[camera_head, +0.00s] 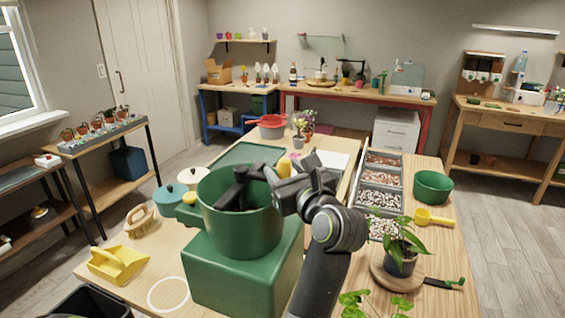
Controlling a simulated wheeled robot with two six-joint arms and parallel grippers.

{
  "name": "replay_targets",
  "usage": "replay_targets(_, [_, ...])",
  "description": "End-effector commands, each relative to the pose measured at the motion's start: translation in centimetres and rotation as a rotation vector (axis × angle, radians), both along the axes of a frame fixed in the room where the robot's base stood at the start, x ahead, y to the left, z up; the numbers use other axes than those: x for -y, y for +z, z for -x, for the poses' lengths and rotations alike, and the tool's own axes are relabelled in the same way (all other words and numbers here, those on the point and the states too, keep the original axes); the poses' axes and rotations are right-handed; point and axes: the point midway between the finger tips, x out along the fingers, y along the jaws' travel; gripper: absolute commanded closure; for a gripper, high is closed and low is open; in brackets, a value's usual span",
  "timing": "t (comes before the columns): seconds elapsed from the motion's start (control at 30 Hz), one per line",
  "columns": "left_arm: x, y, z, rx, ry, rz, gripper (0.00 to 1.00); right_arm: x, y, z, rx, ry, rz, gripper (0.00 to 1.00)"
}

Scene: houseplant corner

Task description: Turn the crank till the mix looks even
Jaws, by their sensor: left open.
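A green mixing drum (238,228) stands on a green box-shaped base (243,278) on the wooden table. A dark bar (236,186) reaches over and down into the drum. A yellow knob (284,168) shows at the drum's right rim, beside my left gripper (290,180). The gripper is open; whether its fingers straddle the knob or touch it cannot be told. My dark arm comes up from the bottom middle. The mix is hidden by the drum wall, the bar and shadow. My right gripper is not in view.
To the right are a tray of pebbles and soils (381,198), a green bowl (433,187), a yellow scoop (432,216) and a potted plant (400,258). To the left are a yellow dustpan (117,264), a brush (139,221) and lidded pots (171,196).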

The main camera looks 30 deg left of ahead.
Motion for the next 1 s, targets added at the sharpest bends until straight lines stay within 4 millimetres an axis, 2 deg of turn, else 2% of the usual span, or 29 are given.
replay_targets(0.3, [-0.10, -0.05, 0.01, 0.000, -0.001, 0.001, 0.54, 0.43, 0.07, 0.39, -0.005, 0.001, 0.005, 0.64])
replay_targets(0.67, [-0.09, -0.05, 0.01, -0.001, -0.001, 0.000, 1.00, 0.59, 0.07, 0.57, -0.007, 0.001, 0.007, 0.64])
replay_targets(1.0, [-0.07, -0.12, -0.23, -0.002, 0.013, 0.000, 1.00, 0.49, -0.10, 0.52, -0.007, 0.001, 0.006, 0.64])
